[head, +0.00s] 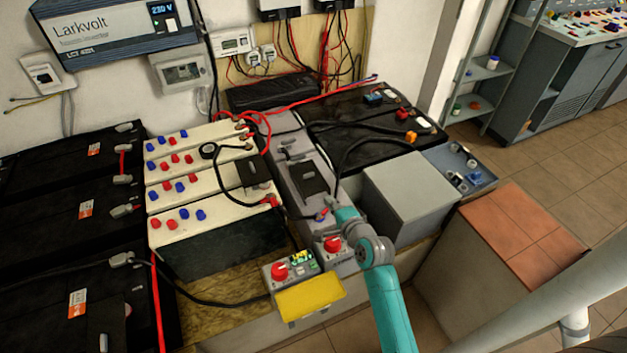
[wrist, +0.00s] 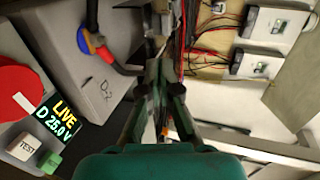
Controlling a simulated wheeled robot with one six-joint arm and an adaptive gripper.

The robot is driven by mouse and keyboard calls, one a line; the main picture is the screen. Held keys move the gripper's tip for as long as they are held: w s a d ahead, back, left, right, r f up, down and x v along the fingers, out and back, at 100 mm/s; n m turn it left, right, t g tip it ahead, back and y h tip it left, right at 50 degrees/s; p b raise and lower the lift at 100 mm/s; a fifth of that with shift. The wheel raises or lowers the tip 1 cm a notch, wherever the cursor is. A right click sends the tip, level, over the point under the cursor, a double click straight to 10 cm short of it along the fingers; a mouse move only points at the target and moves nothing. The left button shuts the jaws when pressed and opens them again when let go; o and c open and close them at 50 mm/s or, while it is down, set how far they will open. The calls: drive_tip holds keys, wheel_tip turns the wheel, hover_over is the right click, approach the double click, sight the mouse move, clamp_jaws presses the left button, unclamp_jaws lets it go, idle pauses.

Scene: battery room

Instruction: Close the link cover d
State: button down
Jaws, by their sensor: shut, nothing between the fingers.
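No label in view names link cover d. A dark flat panel (head: 310,178) stands tilted up on the long grey unit (head: 290,135), and a similar dark panel (head: 253,172) stands over the cream batteries; I cannot tell whether either is the cover. My gripper (wrist: 162,92) is shut and empty. In the head view it is at the end of the teal arm, near the grey unit's front, its fingertips not clearly seen. In the wrist view, a grey face marked D-2 (wrist: 106,88) lies left of the fingers, beside a red and blue cable terminal (wrist: 98,45).
A control box has a red knob (head: 280,271), a lit display (wrist: 62,117) reading LIVE D 25.0 V, and a yellow flap (head: 310,297). Another red knob (head: 332,245) is beside it. A plain grey box (head: 410,190) stands right of my gripper. Black cables loop behind.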

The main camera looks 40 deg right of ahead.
sight(310, 175)
drive_tip(key=x, duration=0.8)
drive_tip(key=r+x, duration=0.1)
drive_tip(key=x, duration=0.3)
drive_tip(key=shift+w, duration=0.35)
drive_tip(key=shift+w+d, duration=0.1)
drive_tip(key=shift+w, duration=0.1)
